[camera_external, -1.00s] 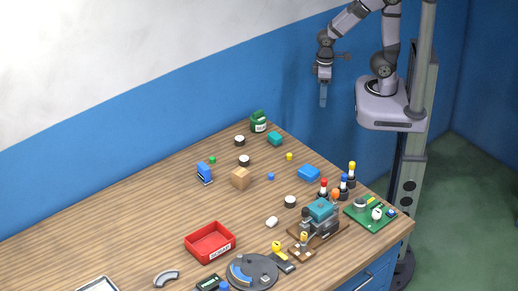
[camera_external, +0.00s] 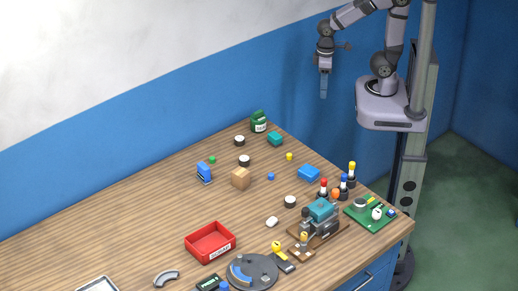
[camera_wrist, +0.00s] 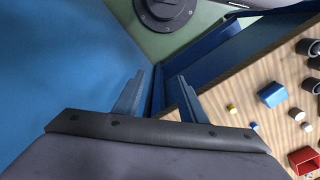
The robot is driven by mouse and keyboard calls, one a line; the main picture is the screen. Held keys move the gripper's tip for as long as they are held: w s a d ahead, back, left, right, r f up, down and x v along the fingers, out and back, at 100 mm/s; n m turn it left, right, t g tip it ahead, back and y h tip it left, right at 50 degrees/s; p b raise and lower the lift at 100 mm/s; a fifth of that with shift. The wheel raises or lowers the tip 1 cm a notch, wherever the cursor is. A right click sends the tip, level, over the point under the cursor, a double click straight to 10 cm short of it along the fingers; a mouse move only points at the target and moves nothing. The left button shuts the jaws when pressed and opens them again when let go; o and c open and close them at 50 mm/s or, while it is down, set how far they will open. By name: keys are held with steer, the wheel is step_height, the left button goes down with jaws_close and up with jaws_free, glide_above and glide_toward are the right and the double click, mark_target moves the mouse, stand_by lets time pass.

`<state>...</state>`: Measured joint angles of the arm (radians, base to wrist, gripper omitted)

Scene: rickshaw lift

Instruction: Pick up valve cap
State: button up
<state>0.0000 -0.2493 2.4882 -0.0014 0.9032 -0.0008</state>
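My gripper (camera_external: 323,84) hangs in the air beyond the table's far edge, beside the blue wall, well apart from everything on the table. In the wrist view its two fingers (camera_wrist: 158,92) stand apart with nothing between them. I cannot tell for sure which piece is the valve cap. Small candidates are a yellow piece (camera_external: 289,156), a blue piece (camera_external: 271,176) and a green piece (camera_external: 212,159), all lying on the wooden table. The yellow piece (camera_wrist: 232,109) and the small blue piece (camera_wrist: 254,126) also show in the wrist view.
A red bin (camera_external: 190,249), a blue block (camera_external: 309,173), a tan block (camera_external: 241,178), a green jar (camera_external: 258,122) and several black-and-white round pieces stand on the table (camera_external: 130,225). A teal machine (camera_external: 320,210), bottles and a green board (camera_external: 371,215) crowd the right side.

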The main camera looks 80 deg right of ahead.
steer(key=w+a+f+n+t+y+b, duration=0.1)
steer(key=w+a+t+y, duration=0.1)
steer(key=w+a, duration=0.45)
steer(key=w+a+t+y, duration=0.15)
steer(key=w+a, duration=0.25)
steer(key=a, duration=0.6)
steer(key=m+t+b, duration=0.2)
steer(key=t, duration=0.4)
glide_above(289, 157)
steer(key=w+a, duration=0.3)
steer(key=a, duration=0.1)
steer(key=s+d+r+m+t+h+b, duration=0.1)
steer(key=s+d+t+h, duration=0.3)
steer(key=s+t+h, duration=0.4)
steer(key=shift+g+y, duration=0.75)
steer(key=shift+s+f, duration=0.2)
steer(key=shift+f, duration=2.25)
steer(key=shift+s+f, duration=0.15)
steer(key=shift+f, duration=2.25)
steer(key=shift+f, duration=0.1)
